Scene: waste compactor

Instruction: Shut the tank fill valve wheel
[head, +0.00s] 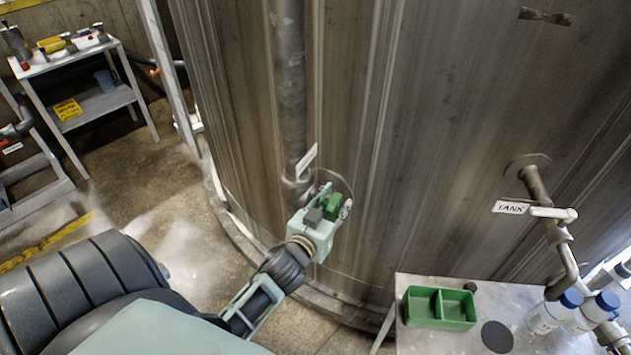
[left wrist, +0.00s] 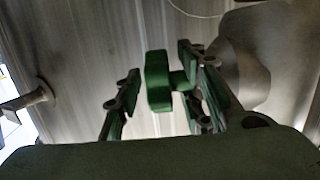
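A green valve handle, which I take for the wheel (head: 334,206), sits low on the tank wall at the foot of a vertical pipe. My left gripper (head: 329,204) is at it and partly covers it. In the left wrist view the green wheel (left wrist: 158,80) lies between the two fingers of my left gripper (left wrist: 158,92). The fingers are spread, with a clear gap on its left side. On its right side it is close to the finger, and I cannot tell whether they touch. My right gripper is not in view.
The large tank (head: 450,100) fills the back. A small table (head: 410,335) at the lower right holds a green divided tray (head: 440,308) and white bottles (head: 548,316). A pipe with a TANK label (head: 510,207) is at the right. A shelf cart (head: 95,103) stands at the upper left.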

